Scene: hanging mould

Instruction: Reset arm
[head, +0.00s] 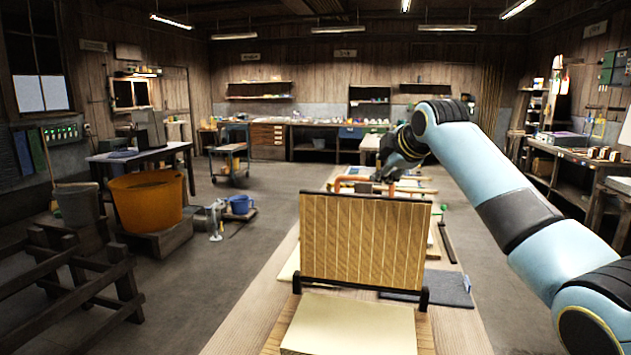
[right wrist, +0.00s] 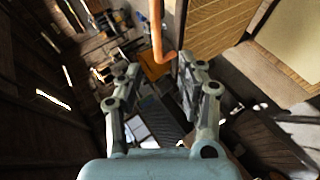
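My right arm comes in from the right in the head view, and its gripper (head: 385,172) is behind the top edge of an upright slatted wooden mould (head: 365,240). In the right wrist view the two fingers of the gripper (right wrist: 160,78) are spread apart with nothing held between them. A copper rod (right wrist: 157,30) ends just beyond the fingertips, and I cannot tell whether it touches them. The slatted mould (right wrist: 215,25) is to the right of the rod there. My left gripper is not in view.
The mould stands in a black-ended holder on a long wooden bench (head: 260,325). A pale sheet (head: 350,328) lies in front, and a dark grey cloth (head: 445,287) lies to its right. An orange tub (head: 147,203) stands on the left. The floor between is mostly clear.

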